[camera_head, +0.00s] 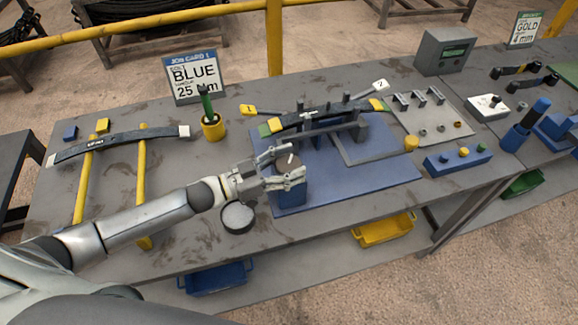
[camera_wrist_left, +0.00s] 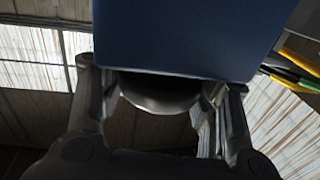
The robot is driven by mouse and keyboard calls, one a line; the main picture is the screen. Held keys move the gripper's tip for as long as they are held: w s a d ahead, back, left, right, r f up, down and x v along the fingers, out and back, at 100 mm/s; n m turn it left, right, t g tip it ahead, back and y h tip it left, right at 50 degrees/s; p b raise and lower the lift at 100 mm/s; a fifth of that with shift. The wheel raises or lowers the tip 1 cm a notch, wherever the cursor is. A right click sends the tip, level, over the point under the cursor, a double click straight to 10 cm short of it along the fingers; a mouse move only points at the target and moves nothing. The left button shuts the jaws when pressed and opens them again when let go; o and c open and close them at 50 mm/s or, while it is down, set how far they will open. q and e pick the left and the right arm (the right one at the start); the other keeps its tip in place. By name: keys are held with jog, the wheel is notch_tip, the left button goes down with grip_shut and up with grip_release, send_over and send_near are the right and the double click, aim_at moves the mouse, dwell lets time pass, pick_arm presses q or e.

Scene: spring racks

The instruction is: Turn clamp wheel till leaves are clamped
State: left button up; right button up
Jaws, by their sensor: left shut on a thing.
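My left gripper (camera_head: 290,164) reaches in from the left to the blue clamp block (camera_head: 291,197) at the front of the blue fixture plate (camera_head: 375,178). In the left wrist view its fingers stand either side of a dark rounded wheel (camera_wrist_left: 160,95) below the blue block (camera_wrist_left: 185,35), and it is shut on this wheel. In the head view the fingers mostly hide the wheel. The dark curved leaves (camera_head: 325,118) lie across the fixture behind the gripper, with green and yellow ends. Whether they are pressed tight cannot be told. My right gripper is not in view.
A grey round disc (camera_head: 237,217) lies just below my left wrist. A yellow cup (camera_head: 213,128) with a green tool stands behind the arm. Another long leaf (camera_head: 110,145) rests on yellow rails at left. A blue block with knobs (camera_head: 458,158) lies right of the plate.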

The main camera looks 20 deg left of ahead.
pick_arm(q)
jog(key=shift+m+g+h+b, duration=0.9)
jog(key=shift+m+g+h, duration=0.25)
jog(key=shift+g, duration=0.35)
jog(key=o, duration=1)
jog(key=v, duration=1.2)
jog(key=shift+w, duration=0.15)
